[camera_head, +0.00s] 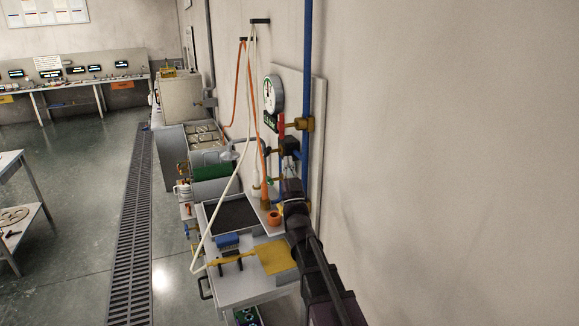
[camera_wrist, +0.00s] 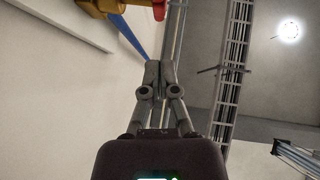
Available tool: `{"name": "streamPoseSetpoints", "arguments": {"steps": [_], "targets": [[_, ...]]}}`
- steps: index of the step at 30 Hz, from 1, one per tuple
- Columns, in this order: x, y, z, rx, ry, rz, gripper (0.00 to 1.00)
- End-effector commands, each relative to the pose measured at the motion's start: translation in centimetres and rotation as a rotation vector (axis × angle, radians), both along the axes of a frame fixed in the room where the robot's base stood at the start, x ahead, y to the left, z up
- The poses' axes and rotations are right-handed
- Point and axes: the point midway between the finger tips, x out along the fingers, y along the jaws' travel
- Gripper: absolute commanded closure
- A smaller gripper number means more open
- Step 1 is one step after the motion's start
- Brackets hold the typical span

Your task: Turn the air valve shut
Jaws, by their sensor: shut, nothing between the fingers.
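The air valve shows in the head view as a brass body (camera_head: 303,124) on the blue pipe (camera_head: 306,60), with a red handle (camera_head: 281,125) hanging at its left. In the wrist view, the brass body (camera_wrist: 98,7) and part of the red handle (camera_wrist: 159,10) show at the top edge, cut off by the frame. My gripper (camera_wrist: 160,68) is shut and empty, its fingers pointing up, below the valve and apart from it in that view. In the head view my gripper (camera_head: 289,148) is small and dark just below the valve; whether it touches is unclear.
A round gauge (camera_head: 273,94) hangs left of the valve on a pale wall panel (camera_head: 318,150). Orange and white hoses (camera_head: 252,110) hang close by. Below is a bench (camera_head: 240,290) with a yellow cloth (camera_head: 275,257) and a dark tray (camera_head: 232,216). The right wall is bare.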

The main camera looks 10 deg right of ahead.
Motion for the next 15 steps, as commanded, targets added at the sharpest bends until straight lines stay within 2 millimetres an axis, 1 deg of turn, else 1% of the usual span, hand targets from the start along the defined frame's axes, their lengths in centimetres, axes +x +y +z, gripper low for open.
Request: {"name": "streamPoseSetpoints", "arguments": {"steps": [1,15], "targets": [[0.6,0.0,0.8,0.0,0.0,0.0,1.0],[4.1,0.0,4.3,0.0,0.0,0.0,1.0]]}}
